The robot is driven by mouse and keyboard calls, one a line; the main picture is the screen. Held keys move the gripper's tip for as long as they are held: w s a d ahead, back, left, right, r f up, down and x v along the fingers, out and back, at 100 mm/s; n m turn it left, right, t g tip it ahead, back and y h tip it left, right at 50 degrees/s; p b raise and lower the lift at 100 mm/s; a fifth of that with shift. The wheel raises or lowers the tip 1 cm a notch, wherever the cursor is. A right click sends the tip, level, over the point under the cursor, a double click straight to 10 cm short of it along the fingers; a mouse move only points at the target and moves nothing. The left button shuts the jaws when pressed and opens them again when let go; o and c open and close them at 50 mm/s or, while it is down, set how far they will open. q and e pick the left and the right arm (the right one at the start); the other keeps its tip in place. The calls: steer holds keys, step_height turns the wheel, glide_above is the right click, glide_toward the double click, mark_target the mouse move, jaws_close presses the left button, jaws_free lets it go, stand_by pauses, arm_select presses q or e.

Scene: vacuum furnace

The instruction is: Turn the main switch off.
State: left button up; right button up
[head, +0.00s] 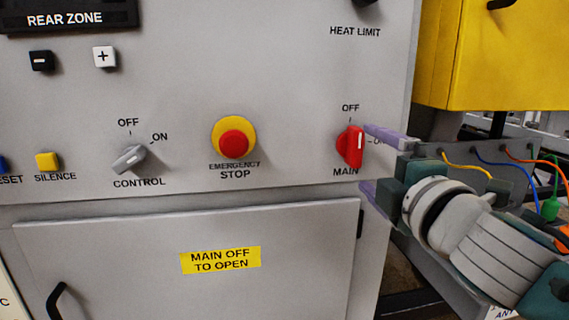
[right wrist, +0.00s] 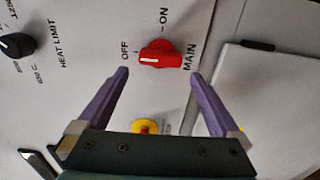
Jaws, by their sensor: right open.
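The red main switch (head: 350,147) is on the grey panel, with OFF above it and ON to its right. Its handle stands about upright and its white line points up, toward OFF. In the right wrist view the red switch (right wrist: 163,54) lies sideways, its white line pointing left toward the OFF side. My right gripper (head: 366,157) is open, one finger above and one below the switch's level at its right. In the right wrist view the open fingers (right wrist: 160,73) have the switch between and just beyond their tips, with no visible contact. My left gripper is not in view.
The emergency stop (head: 234,144) and the grey control knob (head: 129,158) are left of the switch. A closed door (head: 120,250) with a yellow label (head: 220,260) is below. A yellow box (head: 490,60) and coloured wires are at the right.

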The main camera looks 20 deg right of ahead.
steer(key=shift+v, duration=2.05)
